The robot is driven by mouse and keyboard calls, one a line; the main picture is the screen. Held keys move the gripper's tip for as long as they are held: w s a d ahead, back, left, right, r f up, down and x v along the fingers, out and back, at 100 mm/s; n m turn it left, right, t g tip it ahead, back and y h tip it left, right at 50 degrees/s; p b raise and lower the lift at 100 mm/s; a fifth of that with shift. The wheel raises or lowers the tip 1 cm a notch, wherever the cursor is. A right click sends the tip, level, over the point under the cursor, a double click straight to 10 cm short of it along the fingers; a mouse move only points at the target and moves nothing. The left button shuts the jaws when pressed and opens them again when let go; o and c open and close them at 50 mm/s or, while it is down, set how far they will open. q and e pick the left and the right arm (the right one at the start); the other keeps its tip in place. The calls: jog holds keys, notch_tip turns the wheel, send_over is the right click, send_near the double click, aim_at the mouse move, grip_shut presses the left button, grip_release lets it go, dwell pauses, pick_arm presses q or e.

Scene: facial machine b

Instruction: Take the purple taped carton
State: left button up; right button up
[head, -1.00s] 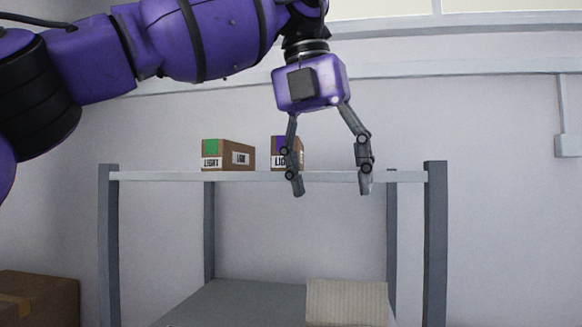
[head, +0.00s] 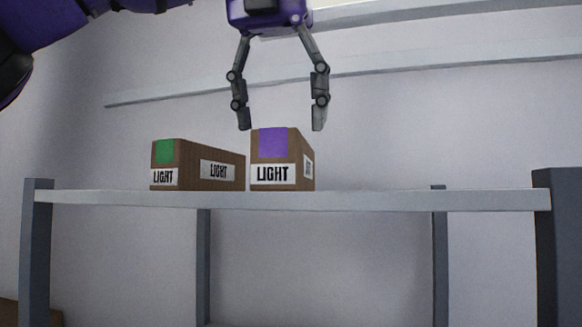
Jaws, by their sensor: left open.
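The purple taped carton (head: 282,160) stands upright on the top shelf (head: 380,201) in the head view. It is brown, with a purple tape patch on its front and a white LIGHT label. My left gripper (head: 283,122) is open and empty, pointing down. Its fingertips show just above the carton's top edge, spread about as wide as the carton. I cannot tell the exact depth between fingers and carton. My right gripper is not in view.
The shelf to the right is clear. Grey rack posts (head: 557,247) stand at both ends. A pale wall is behind.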

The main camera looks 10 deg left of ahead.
aim_at(283, 159)
pick_arm(q)
jog(key=shift+a+f, duration=0.1)
jog(key=shift+f, duration=0.15)
jog(key=x, duration=0.5)
jog(key=shift+w+a+f, duration=0.15)
jog(key=shift+w+a, duration=0.05)
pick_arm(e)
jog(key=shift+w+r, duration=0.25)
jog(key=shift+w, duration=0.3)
pick_arm(q)
jog(key=shift+d, duration=0.1)
jog(key=shift+c, duration=0.5)
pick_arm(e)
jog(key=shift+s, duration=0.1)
pick_arm(q)
jog(key=c, duration=1.2)
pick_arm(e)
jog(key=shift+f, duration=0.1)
pick_arm(q)
jog(key=shift+r, duration=0.2)
